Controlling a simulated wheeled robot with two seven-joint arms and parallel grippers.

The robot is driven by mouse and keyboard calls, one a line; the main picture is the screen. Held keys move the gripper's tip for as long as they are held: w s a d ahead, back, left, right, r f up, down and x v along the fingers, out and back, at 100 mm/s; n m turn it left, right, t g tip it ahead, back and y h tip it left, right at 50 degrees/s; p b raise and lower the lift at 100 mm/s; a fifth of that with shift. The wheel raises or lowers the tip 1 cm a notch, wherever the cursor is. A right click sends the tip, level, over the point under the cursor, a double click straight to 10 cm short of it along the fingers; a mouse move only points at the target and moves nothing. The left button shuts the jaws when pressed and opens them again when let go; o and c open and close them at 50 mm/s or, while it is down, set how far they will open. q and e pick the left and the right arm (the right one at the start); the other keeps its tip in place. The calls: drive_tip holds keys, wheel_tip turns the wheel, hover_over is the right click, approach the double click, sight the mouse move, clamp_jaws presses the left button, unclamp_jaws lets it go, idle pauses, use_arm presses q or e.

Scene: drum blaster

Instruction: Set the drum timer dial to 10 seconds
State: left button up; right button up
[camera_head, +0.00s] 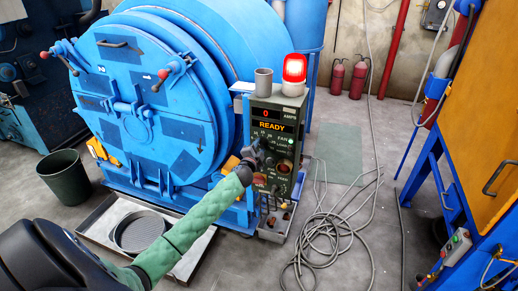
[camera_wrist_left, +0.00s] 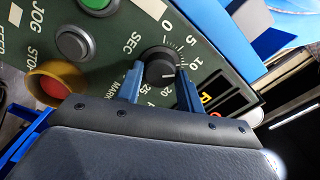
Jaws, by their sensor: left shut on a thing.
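The timer dial (camera_wrist_left: 160,62) is a black round knob on the dark green panel, marked SEC with numbers from 0 up to 25. A pale mark shows on the knob's lower right edge, but I cannot tell surely which number it points to. My left gripper (camera_wrist_left: 159,74) has one blue finger on each side of the knob and is shut on it. In the head view my left gripper (camera_head: 256,158) is at the front of the control box (camera_head: 288,108) and hides the dial. My right gripper is not in view.
The box's display (camera_head: 270,126) reads READY, with a 0 above. A red lamp (camera_head: 294,70) and grey cup (camera_head: 263,82) stand on top. Beside the dial are a green button (camera_wrist_left: 97,4), a grey button (camera_wrist_left: 74,42) and a red stop button (camera_wrist_left: 52,86). Cable (camera_head: 325,235) lies on the floor.

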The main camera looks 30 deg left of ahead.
use_arm(q)
drive_tip(key=shift+m, duration=0.4)
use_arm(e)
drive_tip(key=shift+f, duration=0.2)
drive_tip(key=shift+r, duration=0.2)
use_arm(q)
drive_tip(key=o, duration=1)
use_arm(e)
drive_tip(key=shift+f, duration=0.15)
use_arm(q)
drive_tip(key=shift+s+d+f, duration=0.1)
drive_tip(key=shift+s+d, duration=0.05)
drive_tip(key=shift+s, duration=0.15)
drive_tip(key=b+v, duration=0.1)
drive_tip(key=v, duration=0.6)
drive_tip(key=shift+b, duration=0.4)
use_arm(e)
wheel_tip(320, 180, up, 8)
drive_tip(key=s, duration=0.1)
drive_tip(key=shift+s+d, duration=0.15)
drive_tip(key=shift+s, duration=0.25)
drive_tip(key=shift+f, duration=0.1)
